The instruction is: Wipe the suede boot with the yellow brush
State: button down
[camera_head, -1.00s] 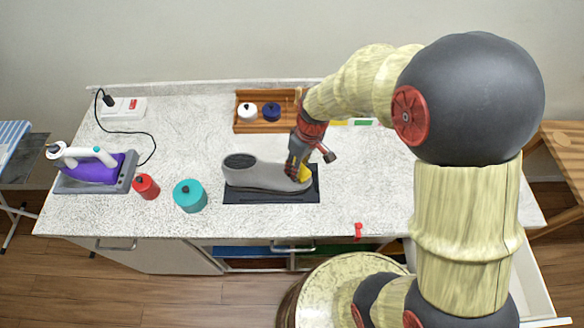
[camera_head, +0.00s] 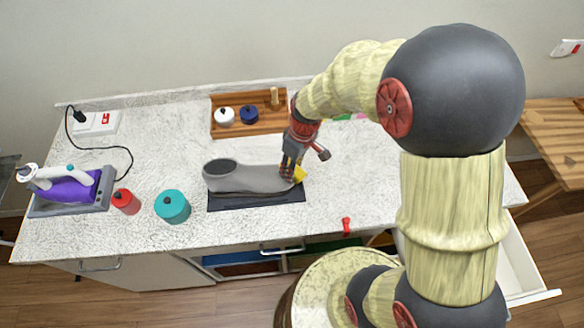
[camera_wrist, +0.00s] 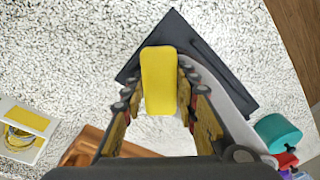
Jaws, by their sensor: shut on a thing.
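The grey suede boot (camera_head: 240,178) lies with its opening at the left and its toe at the right, on a black mat (camera_head: 256,199). My gripper (camera_head: 289,174) is at the toe end, pointing down, and is shut on the yellow brush (camera_head: 299,173). In the wrist view the yellow brush (camera_wrist: 158,80) sits between the fingers, over the black mat (camera_wrist: 198,46). Part of the grey boot (camera_wrist: 236,112) shows beyond the right finger. I cannot tell whether the brush touches the boot; the fingers hide part of the toe.
A teal jar (camera_head: 173,207) and a red jar (camera_head: 126,201) stand left of the boot. A purple iron (camera_head: 68,189) is at the far left. A wooden tray (camera_head: 243,131) with a white jar and a blue jar stands behind. The counter right of the mat is mostly clear.

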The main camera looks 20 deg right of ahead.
aim_at(269, 175)
jog(key=shift+w+a+r, duration=0.1)
jog(key=shift+w+a, duration=0.05)
jog(key=shift+a, duration=0.6)
jog(key=shift+w+a, duration=0.15)
jog(key=shift+a, duration=0.55)
jog(key=shift+w+a+r+p, duration=0.15)
jog(key=shift+a+p, duration=0.1)
jog(key=shift+a, duration=0.5)
jog(key=shift+w+a+r+p, duration=0.1)
jog(key=shift+a+p, duration=0.1)
jog(key=shift+a, duration=0.55)
jog(key=shift+r, duration=0.1)
jog(key=shift+w+a+r+p, duration=0.1)
jog(key=shift+a+r+p, duration=0.1)
jog(key=shift+r+p, duration=0.65)
jog(key=shift+d+r+p, duration=0.25)
jog(key=shift+r+p, duration=0.3)
jog(key=shift+r, duration=0.5)
jog(key=shift+d+r+p, duration=0.25)
jog(key=shift+r+p, duration=0.3)
jog(key=shift+r, duration=0.45)
jog(key=shift+r, duration=0.1)
jog(key=r, duration=0.1)
jog(key=r+p, duration=0.1)
jog(key=p, duration=0.1)
jog(key=shift+d+r, duration=0.25)
jog(key=shift+r, duration=0.15)
